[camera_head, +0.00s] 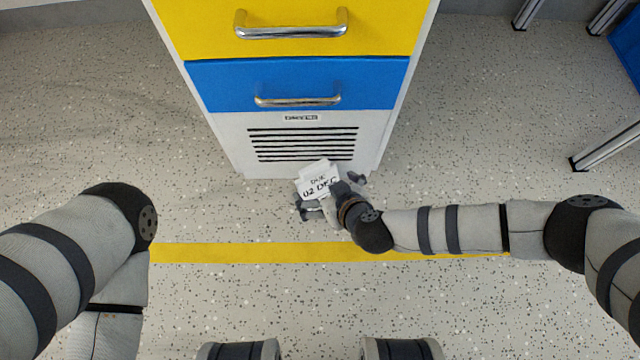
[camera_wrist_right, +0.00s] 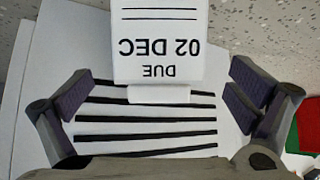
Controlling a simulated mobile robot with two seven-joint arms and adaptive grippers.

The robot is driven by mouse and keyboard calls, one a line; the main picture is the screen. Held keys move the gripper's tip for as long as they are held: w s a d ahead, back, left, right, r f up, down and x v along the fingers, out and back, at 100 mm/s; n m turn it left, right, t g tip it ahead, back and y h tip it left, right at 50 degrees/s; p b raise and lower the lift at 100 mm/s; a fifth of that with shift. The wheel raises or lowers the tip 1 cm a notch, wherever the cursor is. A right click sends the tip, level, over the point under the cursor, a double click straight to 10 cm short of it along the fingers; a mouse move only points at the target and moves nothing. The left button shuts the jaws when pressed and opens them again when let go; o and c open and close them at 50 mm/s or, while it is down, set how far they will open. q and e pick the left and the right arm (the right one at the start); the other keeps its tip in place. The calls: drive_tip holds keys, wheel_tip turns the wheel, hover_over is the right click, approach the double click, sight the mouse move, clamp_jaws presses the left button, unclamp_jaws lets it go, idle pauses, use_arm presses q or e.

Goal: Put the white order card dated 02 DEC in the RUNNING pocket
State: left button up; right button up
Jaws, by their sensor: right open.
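The white order card (camera_head: 317,181), reading DUE 02 DEC, is in front of the cabinet's lower white panel in the head view. In the right wrist view the card (camera_wrist_right: 158,45) appears upside down, with a small white tab at its lower edge. My right gripper (camera_head: 330,195) is open, and in the wrist view its fingers (camera_wrist_right: 163,90) stand on either side of the card's tab end, with gaps on both sides. I cannot tell what supports the card. No pocket marked RUNNING is readable in either view. My left gripper is out of view.
The cabinet has a yellow drawer (camera_head: 290,15), a blue drawer (camera_head: 297,82) and a slotted vent (camera_head: 303,144) under a small label (camera_head: 300,118). A yellow line (camera_head: 230,253) crosses the speckled floor. Metal legs (camera_head: 605,148) stand at right. The floor left of the cabinet is clear.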

sight(320, 184)
drive_tip(key=b+x, duration=0.2)
drive_tip(key=x, duration=0.1)
drive_tip(key=shift+w+f, duration=0.15)
drive_tip(key=shift+f, duration=0.3)
drive_tip(key=c, duration=1)
drive_tip(key=shift+c, duration=0.2)
